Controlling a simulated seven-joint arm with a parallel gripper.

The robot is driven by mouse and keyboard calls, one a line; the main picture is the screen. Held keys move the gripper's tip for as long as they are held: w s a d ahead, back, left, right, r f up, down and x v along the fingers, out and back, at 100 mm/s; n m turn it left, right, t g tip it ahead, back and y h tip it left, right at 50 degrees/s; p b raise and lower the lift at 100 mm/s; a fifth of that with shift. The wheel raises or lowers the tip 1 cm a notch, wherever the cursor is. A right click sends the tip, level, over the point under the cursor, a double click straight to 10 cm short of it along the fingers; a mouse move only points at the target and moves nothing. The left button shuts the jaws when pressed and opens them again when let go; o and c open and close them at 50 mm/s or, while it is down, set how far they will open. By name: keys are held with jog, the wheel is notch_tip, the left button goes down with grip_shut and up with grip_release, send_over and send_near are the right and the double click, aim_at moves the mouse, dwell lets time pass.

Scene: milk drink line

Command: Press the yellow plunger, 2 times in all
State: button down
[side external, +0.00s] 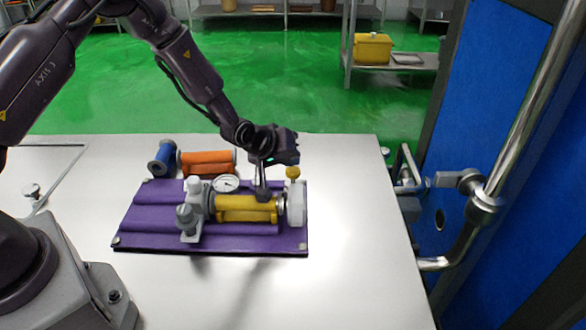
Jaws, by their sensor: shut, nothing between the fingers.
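A small yellow knob, which looks like the yellow plunger (292,172), stands up on top of a white block (297,205) at the right end of a yellow cylindrical body (238,209). My gripper (262,194) points down with its fingers shut and empty. Its fingertips are over the yellow body, to the left of the yellow knob. I cannot tell whether the fingertips touch the body. The yellow knob is in clear view and apart from the fingers.
The yellow body lies on a purple board (145,222) with a round gauge (226,184) and grey fittings (188,218). An orange part (208,163) and a blue spool (162,158) stand behind. The white table (350,220) is clear to the right.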

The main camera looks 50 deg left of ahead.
jog(key=shift+f, duration=1.1)
dwell(0.8)
jog(key=shift+r, duration=1.55)
jog(key=shift+r, duration=2.5)
